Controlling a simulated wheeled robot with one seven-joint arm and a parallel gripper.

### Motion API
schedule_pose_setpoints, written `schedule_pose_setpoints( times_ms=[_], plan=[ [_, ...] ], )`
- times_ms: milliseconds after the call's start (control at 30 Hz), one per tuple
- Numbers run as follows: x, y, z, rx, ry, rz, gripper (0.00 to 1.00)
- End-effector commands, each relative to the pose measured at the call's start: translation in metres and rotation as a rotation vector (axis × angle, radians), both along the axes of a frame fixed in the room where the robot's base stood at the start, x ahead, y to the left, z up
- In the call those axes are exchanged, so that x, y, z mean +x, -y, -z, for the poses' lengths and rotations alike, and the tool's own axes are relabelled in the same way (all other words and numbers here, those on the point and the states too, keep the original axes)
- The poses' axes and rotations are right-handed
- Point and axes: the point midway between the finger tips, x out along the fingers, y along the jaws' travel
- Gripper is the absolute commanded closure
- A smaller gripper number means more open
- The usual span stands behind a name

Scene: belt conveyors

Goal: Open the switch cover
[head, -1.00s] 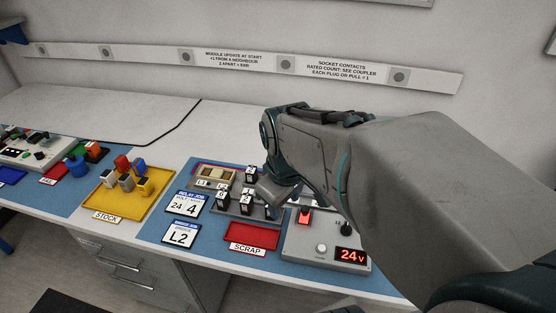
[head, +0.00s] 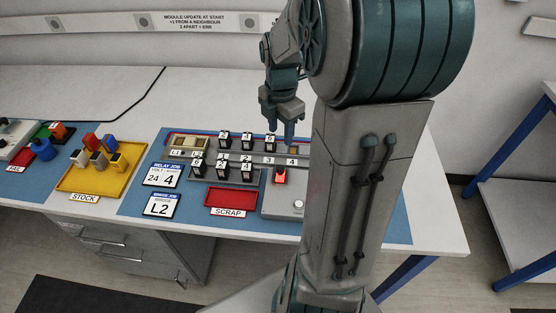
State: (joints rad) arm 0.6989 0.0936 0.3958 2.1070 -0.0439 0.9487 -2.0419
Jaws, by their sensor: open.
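A grey control box (head: 283,204) sits at the right of the blue mat, partly hidden behind my arm. A small red lit switch part (head: 280,176) is on its upper left. I cannot tell at this size which part is the cover or whether it is raised. My gripper (head: 281,137) points down with open, empty fingers. In the picture it is just above the red switch part, apart from it. The box's right side and display are hidden by my arm.
A rack of numbered black modules (head: 222,168) stands left of the box. A red scrap tray (head: 232,199), two job cards (head: 163,174) and a yellow stock tray (head: 92,178) with coloured blocks lie further left. The white bench behind is clear.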

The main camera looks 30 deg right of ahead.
Motion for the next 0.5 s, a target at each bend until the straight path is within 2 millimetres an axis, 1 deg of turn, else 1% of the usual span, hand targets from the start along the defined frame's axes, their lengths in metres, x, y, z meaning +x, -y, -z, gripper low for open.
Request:
schedule_pose_setpoints(
  times_ms=[167,400,500],
  plan=[
    [-0.001,-0.001,0.027,0.003,-0.006,-0.003,0.56],
    [-0.001,-0.001,0.080,0.002,-0.004,-0.002,0.56],
    [-0.001,-0.001,0.099,0.002,-0.005,-0.002,0.56]
  ],
)
